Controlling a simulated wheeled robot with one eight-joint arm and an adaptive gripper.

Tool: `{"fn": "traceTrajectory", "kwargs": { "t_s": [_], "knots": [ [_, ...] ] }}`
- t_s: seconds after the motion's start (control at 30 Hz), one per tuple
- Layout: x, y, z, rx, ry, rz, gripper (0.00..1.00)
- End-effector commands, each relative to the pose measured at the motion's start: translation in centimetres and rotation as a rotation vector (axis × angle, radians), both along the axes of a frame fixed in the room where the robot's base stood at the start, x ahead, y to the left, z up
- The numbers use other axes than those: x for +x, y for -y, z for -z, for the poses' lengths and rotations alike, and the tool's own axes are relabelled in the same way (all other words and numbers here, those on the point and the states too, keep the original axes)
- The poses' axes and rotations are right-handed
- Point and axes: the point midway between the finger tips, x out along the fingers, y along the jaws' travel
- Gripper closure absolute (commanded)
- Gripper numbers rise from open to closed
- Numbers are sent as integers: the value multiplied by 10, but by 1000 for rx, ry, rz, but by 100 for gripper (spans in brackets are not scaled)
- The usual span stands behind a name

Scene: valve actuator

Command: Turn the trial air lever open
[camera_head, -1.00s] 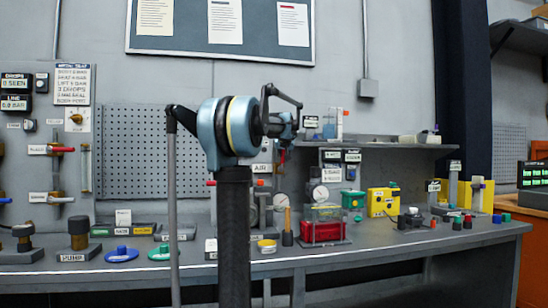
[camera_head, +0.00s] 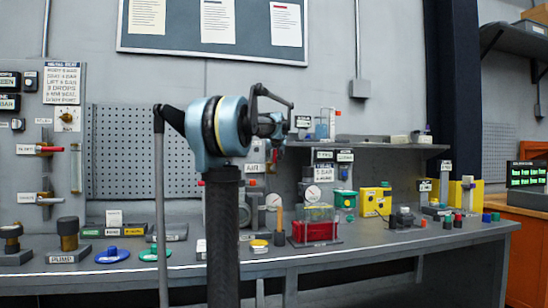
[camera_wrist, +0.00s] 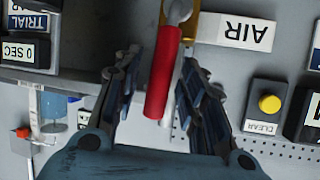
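The trial air lever has a red handle (camera_wrist: 163,75) on a metal shank, next to an upside-down AIR label (camera_wrist: 235,31) in the wrist view. My gripper (camera_wrist: 160,62) is open, with one finger on each side of the red handle. I see a gap on both sides, and cannot tell whether either finger touches it. In the head view my gripper (camera_head: 278,126) is in front of the back panel above the bench.
A yellow button (camera_wrist: 269,104) marked CLEAR is beside the gripper in the wrist view. A shelf (camera_head: 370,145) stands right of my gripper. Gauges, a red container (camera_head: 315,232) and yellow boxes (camera_head: 376,201) crowd the bench (camera_head: 400,243) below. The pegboard (camera_head: 145,150) area at left is clear.

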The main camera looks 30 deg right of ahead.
Motion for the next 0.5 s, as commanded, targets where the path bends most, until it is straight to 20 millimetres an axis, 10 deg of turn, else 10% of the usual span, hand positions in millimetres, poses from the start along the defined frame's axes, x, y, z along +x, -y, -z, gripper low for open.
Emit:
{"fn": "traceTrajectory", "kwargs": {
  "t_s": [0.5],
  "knots": [
    [-58,-31,-28,0,-1,1,62]
  ]
}}
